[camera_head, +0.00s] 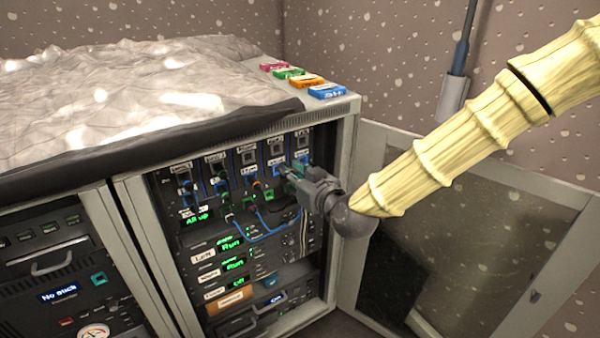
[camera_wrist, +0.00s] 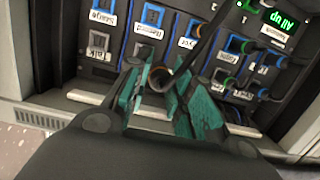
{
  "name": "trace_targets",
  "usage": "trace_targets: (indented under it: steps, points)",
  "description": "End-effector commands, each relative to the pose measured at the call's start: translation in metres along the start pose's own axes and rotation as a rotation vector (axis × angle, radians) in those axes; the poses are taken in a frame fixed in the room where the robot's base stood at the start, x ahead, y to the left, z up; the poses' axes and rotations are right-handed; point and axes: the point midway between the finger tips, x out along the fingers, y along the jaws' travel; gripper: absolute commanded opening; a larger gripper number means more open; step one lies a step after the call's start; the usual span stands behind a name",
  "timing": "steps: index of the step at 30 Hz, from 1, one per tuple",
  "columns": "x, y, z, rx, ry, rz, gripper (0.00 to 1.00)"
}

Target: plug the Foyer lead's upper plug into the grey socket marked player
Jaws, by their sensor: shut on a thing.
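My gripper (camera_wrist: 165,92), with green fingertips, is shut on a dark plug (camera_wrist: 160,80) with an orange-brown ring. The fingers stand on both sides of the plug. A dark lead runs from it up to the right. In the head view my gripper (camera_head: 292,174) is at the right side of the patch panel, close to its face. Square grey sockets show above the fingers in the wrist view, one of them (camera_wrist: 144,50) just above the held plug. The small labels are too blurred to read surely, so I cannot tell which socket is marked player.
Other plugs and a blue lead (camera_head: 268,232) hang across the panel left of my gripper. The open cabinet door (camera_head: 470,240) stands to the right. Coloured boxes (camera_head: 327,91) lie on the cabinet top. Lit displays (camera_head: 232,244) show below the sockets.

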Motion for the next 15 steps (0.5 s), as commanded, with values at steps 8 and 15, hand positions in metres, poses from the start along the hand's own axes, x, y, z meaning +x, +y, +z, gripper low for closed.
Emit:
trace_targets:
  steps: [8, 15]
  points:
    - [0.000, -0.018, -0.001, -0.001, 0.001, -0.001, 0.00]
    - [0.000, -0.032, 0.000, -0.001, 0.001, -0.001, 0.00]
